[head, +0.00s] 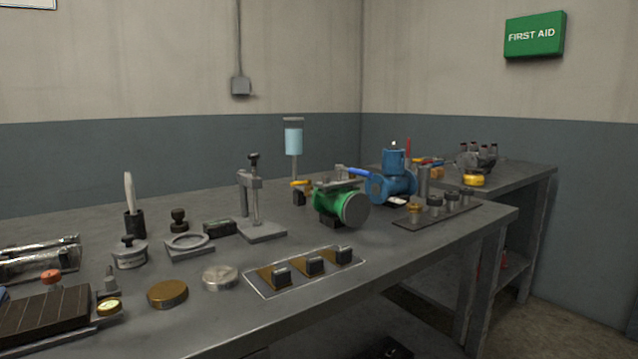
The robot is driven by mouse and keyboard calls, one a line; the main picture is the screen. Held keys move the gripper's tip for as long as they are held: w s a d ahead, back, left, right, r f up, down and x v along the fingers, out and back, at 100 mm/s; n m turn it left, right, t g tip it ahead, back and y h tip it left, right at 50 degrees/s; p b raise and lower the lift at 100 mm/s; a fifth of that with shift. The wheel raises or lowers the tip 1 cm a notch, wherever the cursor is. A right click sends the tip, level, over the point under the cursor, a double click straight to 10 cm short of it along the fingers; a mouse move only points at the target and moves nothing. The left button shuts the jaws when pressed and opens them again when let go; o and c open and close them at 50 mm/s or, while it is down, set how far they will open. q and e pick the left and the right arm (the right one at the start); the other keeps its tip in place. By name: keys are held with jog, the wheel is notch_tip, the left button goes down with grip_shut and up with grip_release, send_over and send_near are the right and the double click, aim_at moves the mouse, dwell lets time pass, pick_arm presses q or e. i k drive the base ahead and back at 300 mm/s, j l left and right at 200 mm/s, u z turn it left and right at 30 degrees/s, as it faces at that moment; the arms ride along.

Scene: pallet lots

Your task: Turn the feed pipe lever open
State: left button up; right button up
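No gripper shows in the head view. I cannot tell for sure which part is the feed pipe lever. A green motor-like body with a grey round end (352,208) stands on the bench (330,270). A yellow handle (300,183) sticks out to its left. A blue lever (357,172) lies between it and a blue pump-like body (393,185), slanting down to the right. A red upright handle (408,147) shows behind the blue body. A clear cylinder with pale blue liquid (293,140) stands on a post behind the yellow handle.
A framed plate with several dark blocks (305,271) lies near the front edge. A stand (258,205), a gold disc (167,293), a silver disc (220,277) and a dark rack (437,213) are also on the bench. A second bench (525,172) adjoins at the right.

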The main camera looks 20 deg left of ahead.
aim_at(308, 182)
jog(key=i+u, duration=0.35)
jog(key=u, duration=0.15)
jog(key=i+l+u, duration=0.1)
jog(key=i+u, duration=0.2)
jog(key=u, duration=0.15)
